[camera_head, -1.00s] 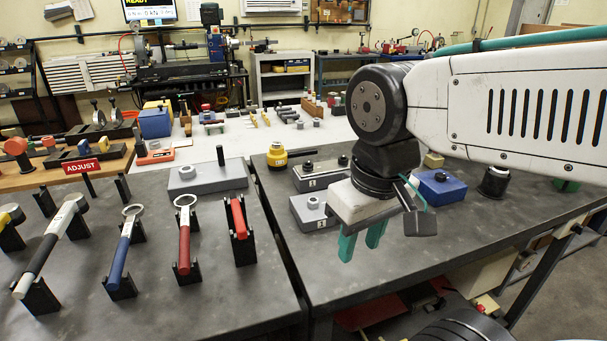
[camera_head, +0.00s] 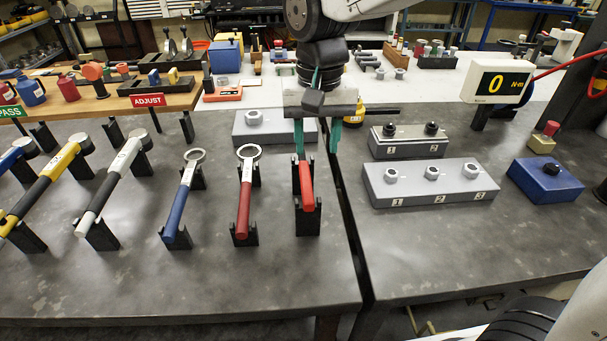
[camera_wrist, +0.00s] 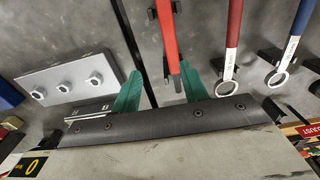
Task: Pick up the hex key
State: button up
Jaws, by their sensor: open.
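The hex key (camera_head: 307,186) has a red handle and rests in a black stand on the dark bench. It is the rightmost tool in the row. My gripper (camera_head: 318,150) is above its far end, with green fingers pointing down and apart. In the wrist view the red handle (camera_wrist: 167,35) shows between the two fingers (camera_wrist: 160,90), nearer the right one. The gripper is open and holds nothing. I cannot tell whether a finger touches the key. The key's far end is partly hidden by my gripper.
Red (camera_head: 244,200) and blue (camera_head: 180,205) ring-ended wrenches stand close to the left. A grey block with a nut (camera_head: 253,118) lies behind. A numbered grey block (camera_head: 430,185) and a blue box (camera_head: 546,180) are on the right bench, across a gap.

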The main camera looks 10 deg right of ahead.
aim_at(305, 170)
jog(key=shift+w+a+f, duration=0.15)
jog(key=shift+a+f, duration=0.05)
jog(key=shift+a, duration=0.25)
jog(key=shift+w+a+f, duration=0.15)
jog(key=shift+a, duration=0.25)
jog(key=shift+w+a+f, duration=0.1)
jog(key=shift+a+f, duration=0.15)
jog(key=shift+f, duration=0.05)
notch_tip(305, 170, down, 7)
jog(key=shift+w+d+f, duration=0.1)
jog(key=shift+w+f, duration=0.05)
jog(key=shift+f, duration=0.05)
grip_shut()
